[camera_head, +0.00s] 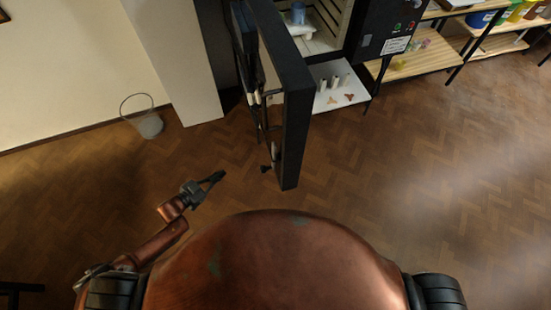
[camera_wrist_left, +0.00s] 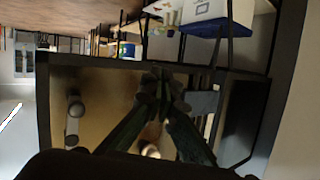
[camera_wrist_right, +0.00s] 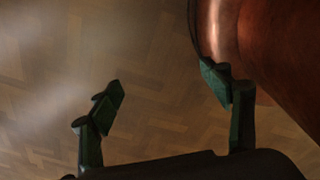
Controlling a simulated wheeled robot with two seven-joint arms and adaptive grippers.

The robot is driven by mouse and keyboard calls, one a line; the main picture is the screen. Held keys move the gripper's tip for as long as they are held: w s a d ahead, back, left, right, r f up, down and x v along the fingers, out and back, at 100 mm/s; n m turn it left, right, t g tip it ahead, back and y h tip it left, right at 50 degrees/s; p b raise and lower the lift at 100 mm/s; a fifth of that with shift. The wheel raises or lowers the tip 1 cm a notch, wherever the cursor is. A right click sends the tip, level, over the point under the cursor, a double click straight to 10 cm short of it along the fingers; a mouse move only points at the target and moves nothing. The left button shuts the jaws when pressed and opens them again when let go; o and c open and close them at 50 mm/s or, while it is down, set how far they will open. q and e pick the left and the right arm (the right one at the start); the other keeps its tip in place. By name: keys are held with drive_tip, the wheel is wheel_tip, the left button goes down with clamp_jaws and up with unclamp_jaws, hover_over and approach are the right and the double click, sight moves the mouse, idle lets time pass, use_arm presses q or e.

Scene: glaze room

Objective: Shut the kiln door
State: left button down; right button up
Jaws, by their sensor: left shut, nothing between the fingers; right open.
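The kiln door (camera_head: 295,110) is a thick black slab in the head view. It stands swung well open towards me, seen nearly edge-on, with dark bars or fittings on its left side. The kiln (camera_head: 375,30) is behind it, and its pale shelved interior shows through the open front. My left gripper (camera_head: 214,179) is shut and empty, left of the door's near end and apart from it. In the left wrist view the closed fingers (camera_wrist_left: 163,95) point at a dark-framed panel. My right gripper (camera_wrist_right: 167,86) is open and empty over the floor; it is out of the head view.
A low white shelf (camera_head: 350,97) with small pieces stands below the kiln. Wooden shelving (camera_head: 415,62) is at the right. A wire-handled bucket (camera_head: 149,125) and a white panel (camera_head: 180,60) are at the left. The herringbone floor (camera_head: 420,180) is clear at the right.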

use_arm(q)
drive_tip(key=s+d+r+m+g+h+p, duration=0.1)
drive_tip(key=s+d+r+m+h, duration=0.2)
drive_tip(key=r, duration=0.5)
drive_tip(key=s+d+r+g+h+p, duration=0.15)
drive_tip(key=d+r, duration=0.25)
drive_tip(key=r, duration=0.4)
drive_tip(key=m+g+h+p, duration=0.2)
drive_tip(key=g+h, duration=0.1)
approach(284, 161)
drive_tip(key=p+x, duration=0.1)
drive_tip(key=x, duration=0.3)
drive_tip(key=p+x, duration=0.1)
drive_tip(key=x, duration=0.2)
drive_tip(key=shift+s+r+p, duration=0.2)
drive_tip(key=shift+r+p, duration=0.15)
drive_tip(key=shift+r, duration=0.05)
use_arm(e)
wheel_tip(284, 161, up, 8)
drive_tip(key=w, duration=0.2)
drive_tip(key=shift+a+r, duration=0.15)
drive_tip(key=shift+r, duration=0.1)
use_arm(q)
drive_tip(key=shift+d, duration=0.1)
use_arm(e)
drive_tip(key=shift+w, duration=0.1)
